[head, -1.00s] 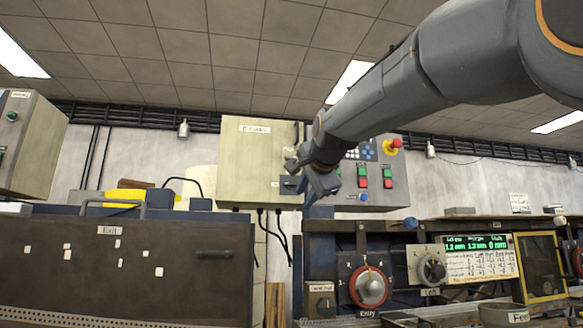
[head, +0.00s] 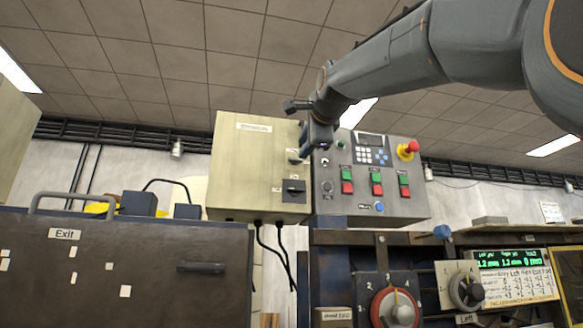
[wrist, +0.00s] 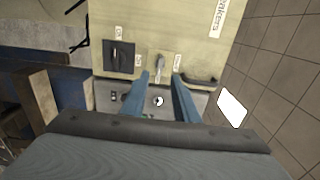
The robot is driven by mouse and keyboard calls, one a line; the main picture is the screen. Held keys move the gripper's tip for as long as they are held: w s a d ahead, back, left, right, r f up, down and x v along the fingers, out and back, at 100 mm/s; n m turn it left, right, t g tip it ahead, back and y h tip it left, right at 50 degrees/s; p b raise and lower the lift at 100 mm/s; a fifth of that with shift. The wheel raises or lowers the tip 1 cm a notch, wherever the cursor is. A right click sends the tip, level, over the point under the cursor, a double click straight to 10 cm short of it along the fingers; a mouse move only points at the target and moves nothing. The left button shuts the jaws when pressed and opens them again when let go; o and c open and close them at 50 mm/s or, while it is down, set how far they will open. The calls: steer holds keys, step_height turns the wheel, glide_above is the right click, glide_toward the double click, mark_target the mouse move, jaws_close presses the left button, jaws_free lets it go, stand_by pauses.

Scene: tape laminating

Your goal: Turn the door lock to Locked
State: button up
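The beige cabinet (head: 240,165) hangs on the wall in the head view, and its door face fills the top of the wrist view (wrist: 185,30). A small silver lock lever (wrist: 160,66) sits on that face between two small labels, too blurred to read. It looks upright in the wrist picture. My gripper (wrist: 161,77) is open and empty, with its two blue-grey fingertips apart, one to each side of the lever in the picture. I cannot tell whether they reach around it. In the head view my gripper (head: 306,148) is at the cabinet's right edge, and the lock is partly hidden there.
A black rotary switch (head: 294,191) is below the lock, and a dark handle (wrist: 198,80) is on its other side. A grey button panel (head: 371,180) with a red emergency knob (head: 411,146) adjoins on the right. Cables hang beneath the cabinet. The dark Exit machine (head: 120,260) stands below left.

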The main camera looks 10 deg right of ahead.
mark_target(296, 158)
steer(key=w+p, duration=0.1)
steer(key=w, duration=0.6)
steer(key=shift+w+p, duration=0.25)
steer(key=shift+p, duration=0.15)
steer(key=shift+c, duration=0.4)
steer(key=shift+a, duration=0.1)
jaws_close()
